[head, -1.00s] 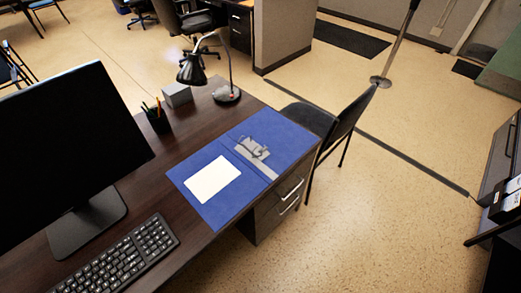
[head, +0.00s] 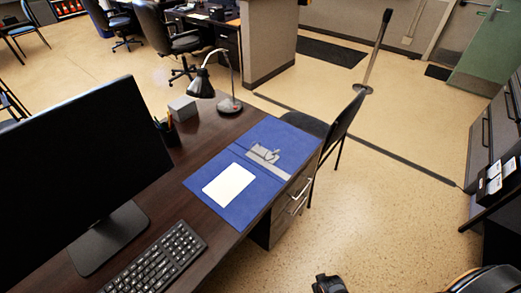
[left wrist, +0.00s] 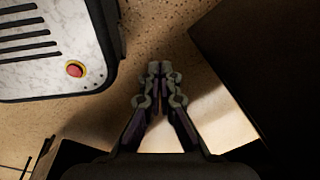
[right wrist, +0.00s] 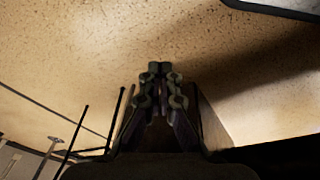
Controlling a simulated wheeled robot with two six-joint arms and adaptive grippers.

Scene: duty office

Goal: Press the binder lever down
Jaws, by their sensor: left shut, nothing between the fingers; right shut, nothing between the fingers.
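The blue binder (head: 222,212) lies open on the dark desk, its spine side away from the keyboard. A white sheet (head: 229,185) lies on its near half. The grey metal lever mechanism (head: 265,155) is on the far half; a thin looped part shows on it, but its exact angle is too small to tell. My left gripper (left wrist: 160,68) is shut and empty in the left wrist view, above the floor. My right gripper (right wrist: 161,68) is shut and empty in the right wrist view, also over floor. Neither wrist view shows the binder.
A monitor (head: 85,170) and keyboard (head: 158,262) occupy the desk's left part. A lamp (head: 203,80), grey box (head: 183,108) and pen cup (head: 167,132) stand behind the binder. A chair (head: 343,125) stands close to the desk's far right side. Floor right of the desk is open.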

